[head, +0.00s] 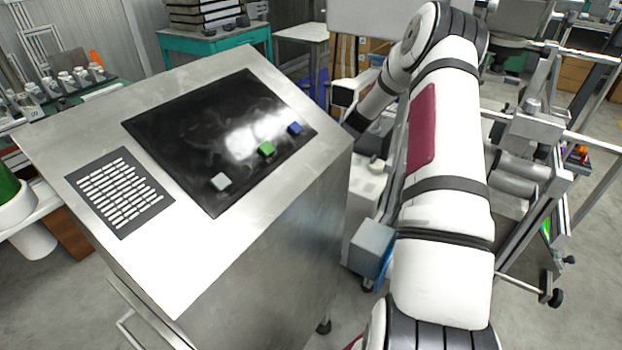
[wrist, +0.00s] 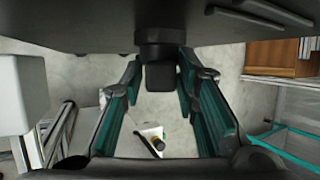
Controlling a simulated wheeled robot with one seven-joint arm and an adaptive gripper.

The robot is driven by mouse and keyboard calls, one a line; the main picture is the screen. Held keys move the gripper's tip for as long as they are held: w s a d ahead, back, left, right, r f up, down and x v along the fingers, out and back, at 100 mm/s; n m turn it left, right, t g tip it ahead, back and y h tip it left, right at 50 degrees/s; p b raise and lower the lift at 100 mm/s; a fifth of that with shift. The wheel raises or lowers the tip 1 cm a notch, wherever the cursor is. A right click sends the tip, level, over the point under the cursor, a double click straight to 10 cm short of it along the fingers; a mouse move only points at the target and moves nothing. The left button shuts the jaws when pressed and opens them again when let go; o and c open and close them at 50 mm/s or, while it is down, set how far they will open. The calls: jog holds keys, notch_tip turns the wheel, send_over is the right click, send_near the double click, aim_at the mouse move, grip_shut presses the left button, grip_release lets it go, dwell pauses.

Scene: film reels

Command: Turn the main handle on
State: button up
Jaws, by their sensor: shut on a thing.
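The main handle, a black knob (wrist: 161,76), sticks out from a dark panel face (wrist: 80,18) at the top of the wrist view. My gripper (wrist: 160,78) has its teal-lined fingers on either side of the knob and is shut on it. The knob's turned position cannot be told. In the head view my arm reaches past the right side of a metal console (head: 270,240). The fingers and the handle are hidden there behind the console.
The console top has a black panel (head: 180,130) with a white button (head: 221,182), a green button (head: 266,149) and a blue button (head: 294,128). A grille (head: 118,192) is at its left. A metal frame (head: 545,130) stands right of my arm. Grey floor shows below.

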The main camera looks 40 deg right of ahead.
jog(key=shift+s+a+f+t+y, duration=0.15)
jog(key=shift+s+f+t+y, duration=0.3)
jog(key=shift+t, duration=0.45)
jog(key=shift+w+n, duration=0.1)
jog(key=shift+n, duration=0.2)
jog(key=o, duration=0.9)
jog(key=shift+w, duration=0.1)
jog(key=shift+r, duration=0.15)
